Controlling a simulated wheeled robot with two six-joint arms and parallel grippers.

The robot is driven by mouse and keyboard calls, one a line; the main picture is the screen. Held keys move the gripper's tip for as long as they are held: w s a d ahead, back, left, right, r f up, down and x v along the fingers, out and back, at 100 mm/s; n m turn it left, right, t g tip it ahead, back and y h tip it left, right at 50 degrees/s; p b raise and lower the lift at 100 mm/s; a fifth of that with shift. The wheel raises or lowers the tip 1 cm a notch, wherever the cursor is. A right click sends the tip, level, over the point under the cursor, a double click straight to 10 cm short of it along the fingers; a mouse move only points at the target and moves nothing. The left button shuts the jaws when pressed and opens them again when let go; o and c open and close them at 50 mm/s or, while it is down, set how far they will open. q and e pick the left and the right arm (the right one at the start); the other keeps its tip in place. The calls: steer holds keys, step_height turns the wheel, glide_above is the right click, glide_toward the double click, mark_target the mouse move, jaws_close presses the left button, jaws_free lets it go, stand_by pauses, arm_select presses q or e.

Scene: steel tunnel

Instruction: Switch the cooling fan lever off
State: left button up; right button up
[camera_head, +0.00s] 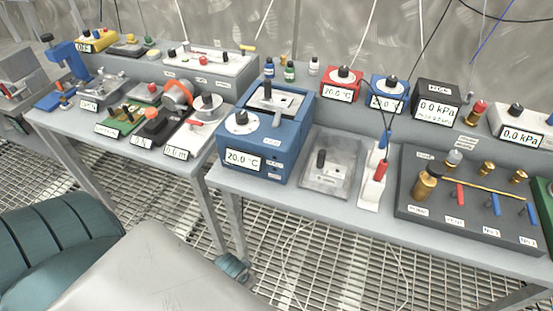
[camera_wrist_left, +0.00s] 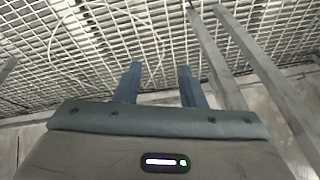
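A blue box (camera_head: 262,138) with a 20.0 °C display, a white dial and a grey lever-like tab on its side stands on the bench in the head view. A grey plate (camera_head: 331,168) with an upright black handle lies right of it. The labels are too small to read, so I cannot tell which part is the cooling fan lever. My left gripper is low in front of the benches, away from the controls. In the left wrist view its two fingers (camera_wrist_left: 160,82) are apart with nothing between them. My right gripper is not in view.
The left bench (camera_head: 190,168) holds several instruments. A red box (camera_head: 342,84) and a black box (camera_head: 435,102) stand behind. Thin cables hang over the right bench. The floor is open grating.

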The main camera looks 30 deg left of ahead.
arm_select(q)
steer(key=w+r+n+t+y, duration=0.1)
steer(key=w+r+t, duration=0.3)
steer(key=r, duration=1)
steer(key=n+t+y+b, duration=0.1)
steer(key=n+t+y, duration=0.35)
steer(key=t, duration=0.45)
glide_toward(275, 127)
steer(key=w, duration=0.2)
steer(key=shift+y, duration=0.35)
steer(key=p+x, duration=0.3)
steer(key=x, duration=0.6)
steer(key=shift+w+a+f, duration=0.1)
steer(key=shift+a, duration=0.2)
steer(key=shift+w+a+f, duration=0.1)
steer(key=shift+w+a, duration=0.05)
steer(key=shift+w, duration=0.2)
